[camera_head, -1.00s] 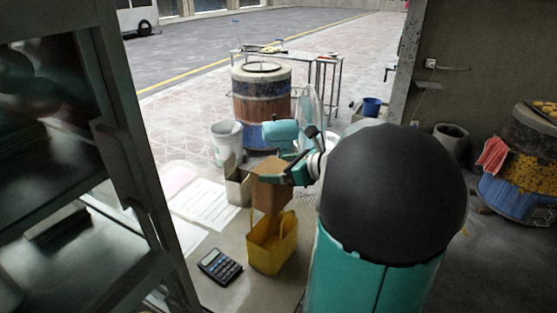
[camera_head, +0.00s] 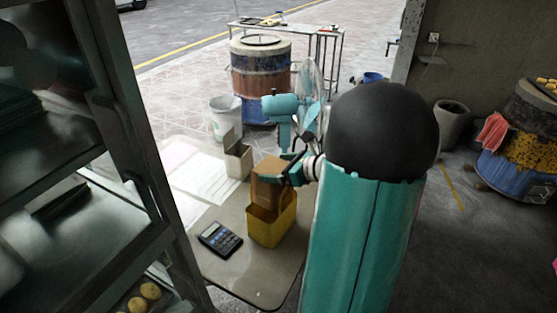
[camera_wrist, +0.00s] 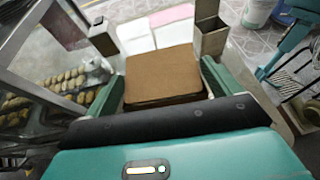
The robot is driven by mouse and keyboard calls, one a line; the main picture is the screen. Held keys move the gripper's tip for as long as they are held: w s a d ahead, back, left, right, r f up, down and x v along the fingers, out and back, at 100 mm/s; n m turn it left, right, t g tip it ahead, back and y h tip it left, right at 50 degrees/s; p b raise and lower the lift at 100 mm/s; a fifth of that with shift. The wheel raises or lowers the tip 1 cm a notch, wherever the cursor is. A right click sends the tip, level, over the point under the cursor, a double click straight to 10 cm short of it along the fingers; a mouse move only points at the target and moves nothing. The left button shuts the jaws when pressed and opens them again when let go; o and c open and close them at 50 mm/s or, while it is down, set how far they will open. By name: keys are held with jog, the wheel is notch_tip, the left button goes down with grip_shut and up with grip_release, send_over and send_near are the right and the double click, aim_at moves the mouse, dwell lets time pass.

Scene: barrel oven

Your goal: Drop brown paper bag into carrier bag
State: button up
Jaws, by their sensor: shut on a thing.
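The brown paper bag (camera_head: 269,187) is upright between the fingers of my gripper (camera_head: 284,178). In the wrist view its brown top (camera_wrist: 161,74) fills the space between the two teal fingers (camera_wrist: 163,86). The yellow carrier bag (camera_head: 271,229) stands open on the table in the head view. The paper bag's lower part is at the carrier bag's mouth and appears partly inside it. Whether it touches the bottom is hidden. My gripper is shut on the paper bag, just above the carrier bag's rim.
A calculator (camera_head: 220,240) lies on the table (camera_head: 250,281) left of the carrier bag. An open box (camera_head: 238,160) and paper sheets (camera_head: 197,175) are behind. A teal fan (camera_head: 306,112) stands near my arm. A glass cabinet (camera_head: 110,160) borders the left.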

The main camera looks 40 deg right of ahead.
aim_at(279, 190)
jog(key=shift+f, duration=4.4)
jog(key=o, duration=0.9)
jog(key=v, duration=1.4)
jog(key=shift+w+a, duration=0.1)
jog(key=shift+a, duration=0.05)
